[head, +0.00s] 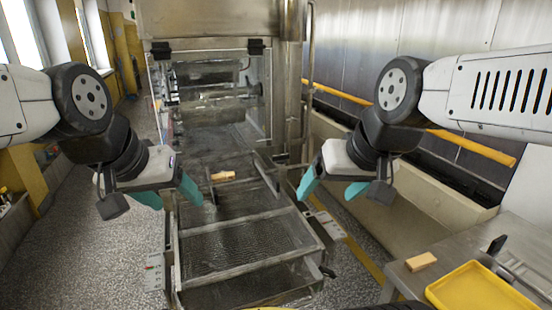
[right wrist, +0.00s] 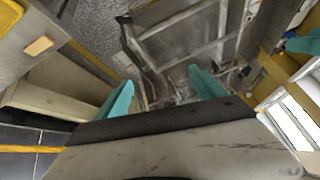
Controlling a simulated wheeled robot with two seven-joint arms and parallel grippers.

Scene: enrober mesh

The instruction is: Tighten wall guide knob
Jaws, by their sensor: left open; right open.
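The enrober's mesh belt (head: 235,245) lies in a metal frame at the middle of the head view. Thin guide bars (head: 240,188) stand over its far part, beside an orange-brown block (head: 223,176). A small dark knob (head: 328,271) sits at the frame's near right side; I cannot tell whether it is the wall guide knob. My left gripper (head: 170,196) is open and empty near the belt's left edge. My right gripper (head: 330,190) is open and empty, right of the belt; its two teal fingers (right wrist: 160,92) also show in the right wrist view, apart, with the frame beyond.
The enrober housing (head: 222,20) with its clear panel stands at the back. A metal table (head: 520,240) at right holds a yellow tray (head: 475,288) and another orange-brown block (head: 421,262). A beige trough (head: 425,205) runs along the right wall. Speckled floor (head: 105,255) is open at left.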

